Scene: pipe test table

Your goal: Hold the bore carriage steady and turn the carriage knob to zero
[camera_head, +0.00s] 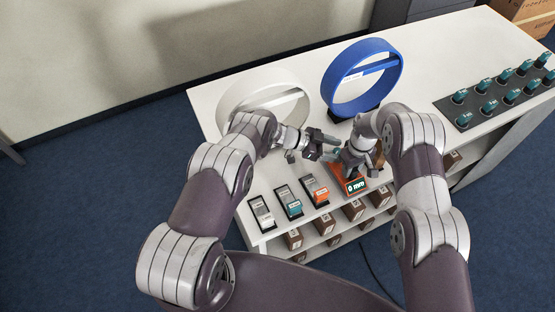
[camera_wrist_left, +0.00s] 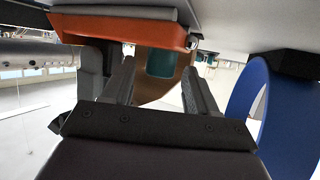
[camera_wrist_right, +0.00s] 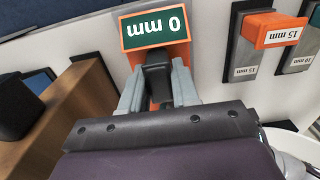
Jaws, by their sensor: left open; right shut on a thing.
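The orange bore carriage (camera_head: 345,178) stands on the white table near its front edge; its green display (camera_wrist_right: 156,28) reads 0 mm. My right gripper (camera_wrist_right: 158,85) is shut on a black upright part of the carriage behind the display. My left gripper (camera_wrist_left: 160,85) is open beside the carriage, on its left in the head view. The left wrist view shows the orange body (camera_wrist_left: 115,30) and a teal round part (camera_wrist_left: 160,62), probably the knob, beyond and between the open fingers. Whether the fingers touch it cannot be told.
Several labelled gauge blocks (camera_head: 289,201) stand left of the carriage. A white ring (camera_head: 232,95) and a blue ring (camera_head: 328,80) stand behind. A dark mat (camera_head: 468,103) with teal-topped pieces lies at right. Brown blocks (camera_head: 294,239) fill the shelf below.

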